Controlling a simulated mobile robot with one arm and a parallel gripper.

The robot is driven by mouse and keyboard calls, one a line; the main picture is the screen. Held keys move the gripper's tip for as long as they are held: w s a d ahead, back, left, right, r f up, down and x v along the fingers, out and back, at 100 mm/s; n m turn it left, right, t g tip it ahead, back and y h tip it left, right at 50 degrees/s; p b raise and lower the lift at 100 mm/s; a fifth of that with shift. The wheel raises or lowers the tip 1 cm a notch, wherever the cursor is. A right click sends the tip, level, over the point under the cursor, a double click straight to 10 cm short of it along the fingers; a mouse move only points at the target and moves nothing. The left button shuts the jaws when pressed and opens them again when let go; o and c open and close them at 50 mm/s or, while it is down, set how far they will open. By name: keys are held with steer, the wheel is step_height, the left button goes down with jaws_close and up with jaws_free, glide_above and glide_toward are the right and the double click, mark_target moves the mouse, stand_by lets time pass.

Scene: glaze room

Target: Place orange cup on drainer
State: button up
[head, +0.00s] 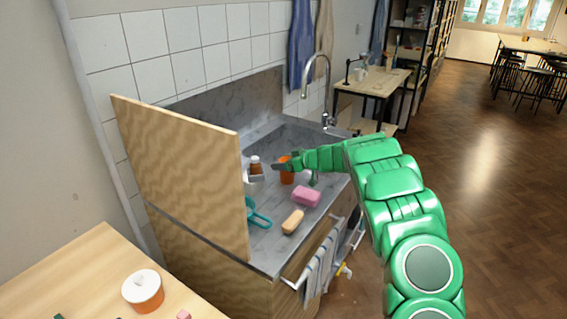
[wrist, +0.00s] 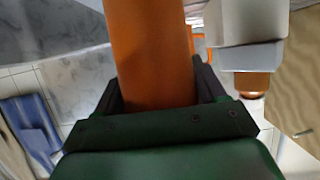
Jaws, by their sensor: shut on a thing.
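The orange cup (head: 287,176) is at the grey sink counter in the head view, at the end of my green arm. My gripper (head: 282,166) is shut on it. In the wrist view the orange cup (wrist: 150,55) fills the space between the two dark fingers of my gripper (wrist: 161,92). I cannot tell whether the cup touches the counter. No drainer can be made out clearly; a pale object (head: 253,183) just left of the cup is partly hidden by the wooden panel.
A brown bottle (head: 255,167) stands left of the cup. A pink sponge (head: 306,196), a tan sponge (head: 292,221) and a teal-handled item (head: 259,218) lie on the counter (head: 268,252). An upright wooden panel (head: 185,170) borders its left side. The tap (head: 326,85) rises behind.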

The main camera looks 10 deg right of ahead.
steer(key=o, duration=1)
steer(key=shift+r, duration=0.1)
steer(key=shift+s+d+r, duration=0.2)
steer(key=shift+s+d, duration=0.15)
steer(key=shift+d, duration=0.05)
steer(key=v, duration=1)
steer(key=shift+s+d+r, duration=0.15)
steer(key=shift+s+d, duration=0.1)
